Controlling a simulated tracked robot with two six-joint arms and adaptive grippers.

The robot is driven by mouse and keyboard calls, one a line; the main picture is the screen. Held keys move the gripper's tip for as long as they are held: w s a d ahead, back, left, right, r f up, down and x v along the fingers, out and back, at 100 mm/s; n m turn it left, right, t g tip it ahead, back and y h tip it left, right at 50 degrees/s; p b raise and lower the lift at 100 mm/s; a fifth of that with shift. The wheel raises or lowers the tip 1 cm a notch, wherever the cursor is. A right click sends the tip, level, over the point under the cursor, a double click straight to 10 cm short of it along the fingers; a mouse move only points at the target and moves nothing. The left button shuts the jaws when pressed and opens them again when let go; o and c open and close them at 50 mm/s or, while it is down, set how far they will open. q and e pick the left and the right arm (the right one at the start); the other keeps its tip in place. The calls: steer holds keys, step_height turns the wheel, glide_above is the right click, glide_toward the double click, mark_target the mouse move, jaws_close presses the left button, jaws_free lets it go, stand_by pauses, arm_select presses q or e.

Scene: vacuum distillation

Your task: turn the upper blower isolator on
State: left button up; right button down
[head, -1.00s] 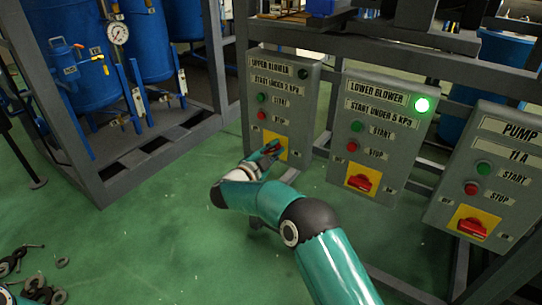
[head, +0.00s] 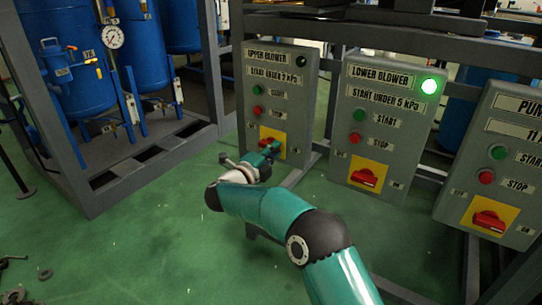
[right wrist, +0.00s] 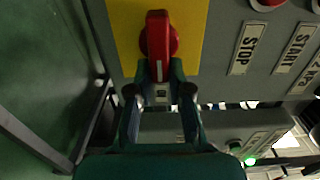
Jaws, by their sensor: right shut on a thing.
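The upper blower panel (head: 291,107) is the leftmost grey box in the head view. Its red isolator handle (head: 265,142) sits on a yellow plate (head: 281,154) low on the box, partly hidden by my right gripper (head: 269,149). In the right wrist view the red handle (right wrist: 158,40) lies across the panel, its long side pointing at my right gripper (right wrist: 161,75), whose two fingers are shut on the near end. The panel's lamp (head: 301,62) is dark. My left gripper is not in view.
The lower blower panel (head: 372,101), with a lit green lamp (head: 429,87), and the pump panel (head: 508,128) stand to the right, each with its own red handle. Blue tanks (head: 83,85) in a grey frame stand at left. Green floor is open in front.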

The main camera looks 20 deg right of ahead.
steer(key=shift+s+d+f, duration=0.1)
steer(key=shift+d+f, duration=0.1)
steer(key=shift+d, duration=0.1)
steer(key=c, duration=1.2)
jaws_free()
steer(key=shift+o, duration=0.6)
steer(key=shift+a, duration=0.1)
steer(key=shift+a, duration=0.1)
steer(key=v, duration=1.1)
steer(key=shift+s+a, duration=0.3)
